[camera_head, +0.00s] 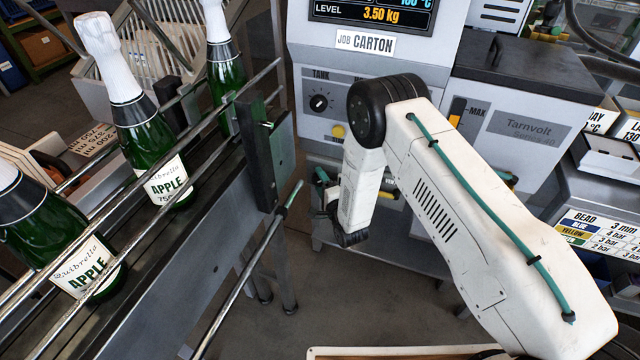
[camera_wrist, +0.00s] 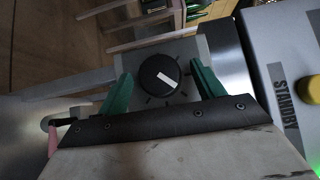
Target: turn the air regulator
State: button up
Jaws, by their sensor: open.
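A round black knob (camera_wrist: 158,77) with a white pointer and dark tick marks sits on a grey plate in the wrist view; I take it as the air regulator. My gripper (camera_wrist: 162,70) is open. Its two green fingers stand on the left and right of the knob, with gaps between. I cannot tell how far the fingertips are from the plate. In the head view my gripper (camera_head: 322,178) is mostly hidden by my white arm, low at the front of the machine, and the regulator cannot be made out.
A panel marked STANDBY with a yellow button (camera_wrist: 309,90) lies right of the knob. In the head view, another black dial (camera_head: 319,103) marked TANK sits above my gripper. A conveyor with green bottles (camera_head: 150,140) and metal rails runs along the left.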

jog(key=c, duration=1)
jog(key=shift+r+n+g+h, duration=0.25)
jog(key=shift+n+g+h, duration=0.35)
jog(key=shift+n+g, duration=0.4)
jog(key=shift+a+r+n+g+h, duration=0.15)
jog(key=shift+n+g+h, duration=0.95)
jog(key=shift+n+h, duration=0.1)
jog(key=h, duration=0.1)
jog(key=n+g+h, duration=0.2)
jog(key=shift+w+a+r, duration=0.1)
jog(key=shift+a, duration=0.15)
jog(key=shift+a+n+g+h, duration=0.1)
jog(key=shift+n+g+h, duration=0.5)
jog(key=shift+n+h, duration=0.5)
jog(key=shift+w+h, duration=0.1)
jog(key=shift+h, duration=0.2)
